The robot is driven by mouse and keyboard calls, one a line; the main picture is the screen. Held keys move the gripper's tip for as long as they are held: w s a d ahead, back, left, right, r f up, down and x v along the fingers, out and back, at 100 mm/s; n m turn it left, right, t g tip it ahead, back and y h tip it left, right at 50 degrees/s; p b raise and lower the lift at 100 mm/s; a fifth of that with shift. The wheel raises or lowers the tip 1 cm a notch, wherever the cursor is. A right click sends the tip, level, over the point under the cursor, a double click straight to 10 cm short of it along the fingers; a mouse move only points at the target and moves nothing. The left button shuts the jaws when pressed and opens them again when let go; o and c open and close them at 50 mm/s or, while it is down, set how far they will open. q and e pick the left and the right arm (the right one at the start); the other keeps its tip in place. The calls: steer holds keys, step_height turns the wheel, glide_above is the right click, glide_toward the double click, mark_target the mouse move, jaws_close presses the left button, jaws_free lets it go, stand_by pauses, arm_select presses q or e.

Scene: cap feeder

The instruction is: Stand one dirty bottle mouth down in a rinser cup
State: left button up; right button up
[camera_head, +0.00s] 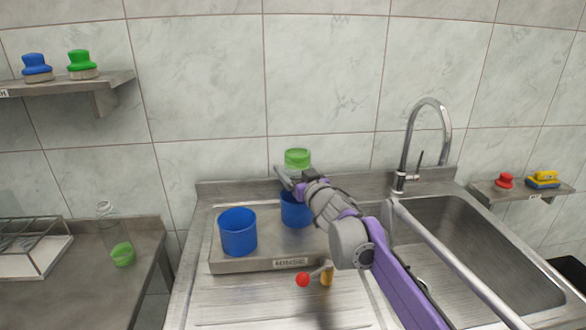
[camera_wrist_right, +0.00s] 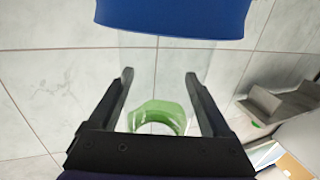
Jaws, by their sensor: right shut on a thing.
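My right gripper (camera_head: 287,182) is shut on a clear bottle with a green band (camera_head: 297,158) at its raised end. The bottle is upside down at the right blue rinser cup (camera_head: 296,212). In the right wrist view the fingers (camera_wrist_right: 158,78) flank the clear bottle, its green end (camera_wrist_right: 158,116) near the palm and the blue cup (camera_wrist_right: 180,15) at the far side. The mouth is hidden by the cup, so its depth is unclear. The left blue cup (camera_head: 238,232) looks empty. Another clear bottle with green at its base (camera_head: 122,254) stands upright on the left counter.
The cups stand on a metal block marked RINSE (camera_head: 232,265). A red-knobbed lever (camera_head: 303,280) is in front. A tap (camera_head: 402,160) and sink (camera_head: 500,255) lie right. Brushes sit on a shelf (camera_head: 110,82), a rack (camera_head: 35,250) at far left.

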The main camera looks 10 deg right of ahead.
steer(key=o, duration=1.1)
